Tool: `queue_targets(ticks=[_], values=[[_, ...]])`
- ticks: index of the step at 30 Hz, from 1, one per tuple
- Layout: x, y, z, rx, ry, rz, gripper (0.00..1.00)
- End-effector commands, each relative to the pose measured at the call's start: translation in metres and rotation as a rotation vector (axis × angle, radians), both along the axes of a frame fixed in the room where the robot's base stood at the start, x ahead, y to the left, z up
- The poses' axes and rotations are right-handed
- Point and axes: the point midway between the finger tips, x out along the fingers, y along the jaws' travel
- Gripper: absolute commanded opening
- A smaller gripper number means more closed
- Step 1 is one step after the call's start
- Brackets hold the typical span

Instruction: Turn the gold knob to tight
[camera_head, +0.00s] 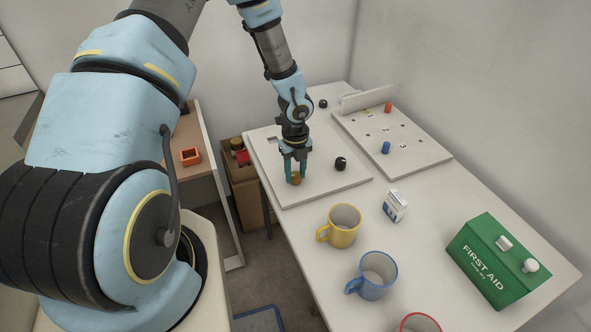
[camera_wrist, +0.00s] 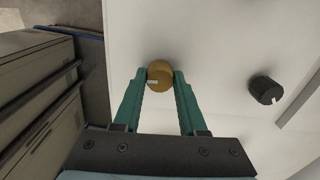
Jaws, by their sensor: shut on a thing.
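The gold knob (camera_wrist: 160,72) is round with a pale pointer mark on its face. It stands on a white panel (camera_head: 325,190) lying on the table. My gripper (camera_wrist: 159,80) points down with its two green fingers on either side of the knob, shut on it. In the head view, my gripper (camera_head: 295,177) largely covers the gold knob (camera_head: 296,178). The knob's mark points to the lower left in the wrist view. I see no readable tight label in either view.
A black knob (camera_head: 340,164) sits right of my gripper on the same panel, and another dark knob (camera_head: 323,103) is farther back. A second panel (camera_head: 425,150) holds orange and blue pieces. Mugs, a small carton (camera_head: 395,206) and a green first aid box (camera_head: 497,262) stand nearer.

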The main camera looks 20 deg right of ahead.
Motion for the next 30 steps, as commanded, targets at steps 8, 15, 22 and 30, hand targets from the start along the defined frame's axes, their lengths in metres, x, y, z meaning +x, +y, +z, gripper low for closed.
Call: queue_targets(ticks=[8,15,22,30], values=[[0.0020,-0.0022,0.0028,-0.004,-0.005,-0.053,0.00],[0.0020,-0.0023,0.0025,-0.005,-0.005,-0.057,0.00],[0.0018,-0.0021,0.0024,-0.004,-0.005,-0.056,0.49],[0.0007,-0.0009,0.0009,-0.002,-0.002,-0.055,0.71]])
